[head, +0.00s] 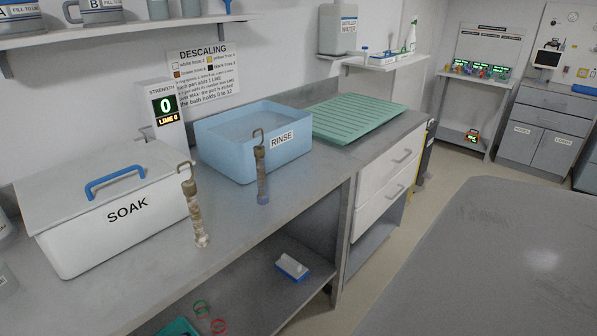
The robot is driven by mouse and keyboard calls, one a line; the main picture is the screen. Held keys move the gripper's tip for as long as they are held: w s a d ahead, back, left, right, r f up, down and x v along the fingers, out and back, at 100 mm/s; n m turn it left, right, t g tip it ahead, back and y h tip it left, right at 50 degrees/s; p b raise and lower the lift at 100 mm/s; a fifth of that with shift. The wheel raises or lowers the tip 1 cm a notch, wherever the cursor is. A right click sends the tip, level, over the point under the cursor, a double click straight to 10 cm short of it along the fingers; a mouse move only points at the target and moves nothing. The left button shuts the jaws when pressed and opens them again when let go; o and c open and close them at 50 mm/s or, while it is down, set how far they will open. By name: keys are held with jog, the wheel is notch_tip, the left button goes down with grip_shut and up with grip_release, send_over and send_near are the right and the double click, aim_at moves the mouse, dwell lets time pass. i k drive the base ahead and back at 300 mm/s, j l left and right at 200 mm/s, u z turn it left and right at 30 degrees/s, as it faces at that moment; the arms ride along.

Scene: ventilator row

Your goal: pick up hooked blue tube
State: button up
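A hooked tube with a bluish lower end (263,190) stands upright on the grey counter, just in front of the blue RINSE tub. Its upper part is brownish and has a dark hook at the top. A second hooked tube (195,214), brown above and whitish at the foot, stands nearer and to the left, beside the SOAK box. The two tubes stand apart. My gripper is not in view.
The white SOAK box (118,236) has a closed lid with a blue handle. The RINSE tub (225,153), a green ribbed mat (358,121) and a strength display (165,115) stand behind. The counter (238,229) is clear around the tubes. A large grey surface (490,265) lies at right.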

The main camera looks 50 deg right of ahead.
aim_at(259, 150)
jog(key=z, duration=2.7)
jog(key=j, duration=0.55)
jog(key=k+j+z, duration=0.15)
jog(key=j, duration=1)
jog(key=z, duration=0.05)
